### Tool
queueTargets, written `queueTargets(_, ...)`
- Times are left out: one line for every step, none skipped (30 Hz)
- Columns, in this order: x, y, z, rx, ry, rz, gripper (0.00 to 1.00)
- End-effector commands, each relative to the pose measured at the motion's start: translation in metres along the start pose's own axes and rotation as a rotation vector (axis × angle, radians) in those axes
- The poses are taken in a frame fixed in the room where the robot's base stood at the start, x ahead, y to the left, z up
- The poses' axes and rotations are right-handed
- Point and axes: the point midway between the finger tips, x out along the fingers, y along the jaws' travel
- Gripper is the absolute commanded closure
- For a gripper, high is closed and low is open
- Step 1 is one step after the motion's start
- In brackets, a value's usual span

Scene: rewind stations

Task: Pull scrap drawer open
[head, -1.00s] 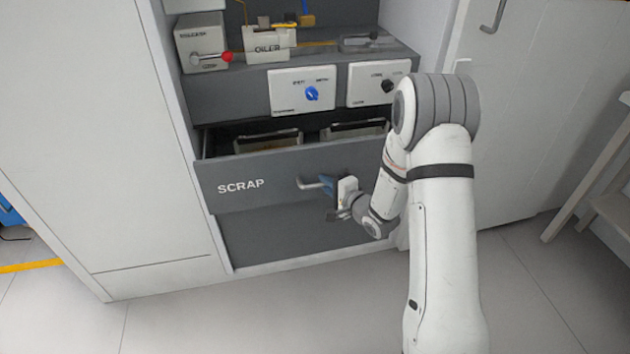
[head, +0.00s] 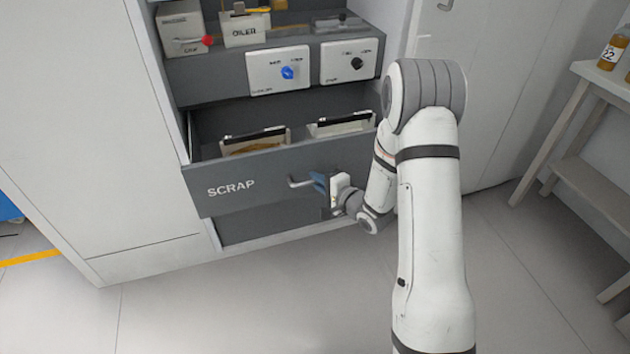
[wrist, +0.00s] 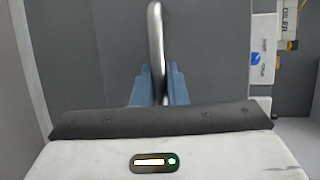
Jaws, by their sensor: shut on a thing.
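The grey scrap drawer (head: 235,189), lettered SCRAP, stands partly open, and its inside shows above the front panel. Its metal bar handle (head: 300,183) is on the right part of the front. My gripper (head: 318,181) is at the handle, its blue fingers closed on the bar. In the wrist view the handle (wrist: 155,45) runs down between the two blue fingers (wrist: 158,88), which are shut on it. The far end of the handle is partly hidden by the fingers in the head view.
Above are a panel with a blue knob (head: 288,72), another with a black knob (head: 356,63), and an oiler box (head: 245,30). A small table (head: 585,170) stands at the right. The floor in front is clear.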

Motion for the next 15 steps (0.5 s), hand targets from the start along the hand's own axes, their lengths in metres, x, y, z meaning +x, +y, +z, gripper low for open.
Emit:
queueTargets(-0.0012, 0.0011, -0.0048, 0.003, 0.014, 0.002, 1.0)
queueTargets(-0.0011, 0.0011, -0.0046, 0.003, 0.014, 0.002, 1.0)
queueTargets(-0.001, 0.0011, -0.0045, 0.003, 0.014, 0.002, 1.0)
queueTargets(-0.001, 0.0011, -0.0044, 0.003, 0.013, 0.002, 0.87)
queueTargets(-0.0009, 0.001, -0.0041, 0.003, 0.012, 0.002, 0.84)
queueTargets(-0.0007, 0.0009, -0.0036, 0.003, 0.011, 0.002, 0.81)
queueTargets(-0.0005, 0.0009, -0.0031, 0.002, 0.01, 0.002, 0.78)
queueTargets(-0.0003, 0.0008, -0.0026, 0.002, 0.008, 0.002, 0.76)
queueTargets(0.0, 0.0006, -0.0019, 0.002, 0.007, 0.001, 0.73)
queueTargets(0.0002, 0.0006, -0.0015, 0.002, 0.006, 0.001, 0.7)
queueTargets(0.0003, 0.0005, -0.0011, 0.001, 0.005, 0.001, 0.68)
queueTargets(0.0005, 0.0004, -0.0006, 0.001, 0.004, 0.001, 0.66)
queueTargets(0.0006, 0.0004, -0.0003, 0.001, 0.003, 0.001, 0.66)
queueTargets(0.0007, 0.0004, -0.0001, 0.001, 0.002, 0.001, 0.66)
queueTargets(0.0008, 0.0003, 0.0002, 0.001, 0.002, 0.001, 0.66)
